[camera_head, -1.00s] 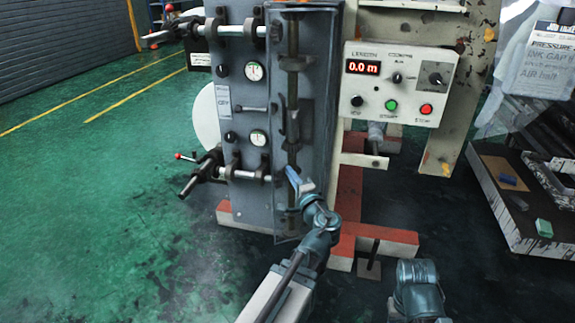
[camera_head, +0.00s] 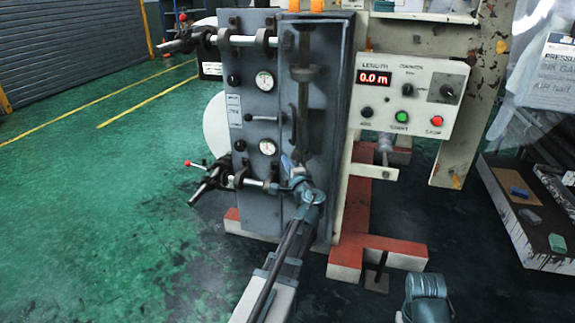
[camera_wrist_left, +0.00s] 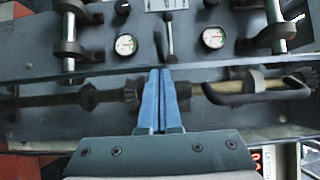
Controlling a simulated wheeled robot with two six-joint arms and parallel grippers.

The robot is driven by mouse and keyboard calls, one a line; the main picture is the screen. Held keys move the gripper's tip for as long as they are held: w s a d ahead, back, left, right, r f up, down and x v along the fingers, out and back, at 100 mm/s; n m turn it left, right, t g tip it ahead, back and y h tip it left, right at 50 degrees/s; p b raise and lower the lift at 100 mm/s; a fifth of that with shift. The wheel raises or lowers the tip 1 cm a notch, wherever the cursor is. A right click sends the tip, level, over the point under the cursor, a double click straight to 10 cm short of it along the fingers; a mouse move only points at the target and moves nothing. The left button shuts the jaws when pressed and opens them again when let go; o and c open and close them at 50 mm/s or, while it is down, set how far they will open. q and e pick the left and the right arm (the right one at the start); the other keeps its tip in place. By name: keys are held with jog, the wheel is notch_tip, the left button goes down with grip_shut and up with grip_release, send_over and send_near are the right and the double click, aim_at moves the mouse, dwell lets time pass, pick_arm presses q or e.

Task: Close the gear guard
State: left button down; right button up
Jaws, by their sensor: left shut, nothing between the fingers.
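The gear guard (camera_head: 296,185) is a see-through panel on the front of the grey machine, over an upright shaft with gears. Its dark handle (camera_head: 291,118) stands near its left edge; the handle also shows in the left wrist view (camera_wrist_left: 255,96), in front of the shaft. My left gripper (camera_head: 288,162) is shut and empty, its blue fingers at the guard below the handle. The fingers (camera_wrist_left: 161,72) hide part of the shaft in the left wrist view. I cannot tell whether the guard's free edge touches the frame. My right gripper is not in view.
A control box (camera_head: 408,95) reading 0.0 m is right of the guard. Roller levers (camera_head: 205,180) stick out at the left, near two gauges (camera_head: 264,81). Red and white feet (camera_head: 350,262) stand below. Green floor at the left is clear.

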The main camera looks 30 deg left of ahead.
aim_at(280, 154)
pick_arm(q)
jog(key=w+a+m+t+h, duration=0.1)
jog(key=a, duration=0.1)
jog(key=w+a+m+t+h, duration=0.1)
jog(key=w+a+t+h, duration=0.1)
jog(key=shift+w+a+m, duration=0.15)
jog(key=shift+w+m, duration=0.05)
jog(key=shift+m, duration=0.2)
jog(key=x, duration=0.7)
jog(key=shift+w+d, duration=0.15)
jog(key=shift+d, duration=0.15)
jog(key=shift+w+h, duration=0.1)
jog(key=shift+h, duration=0.2)
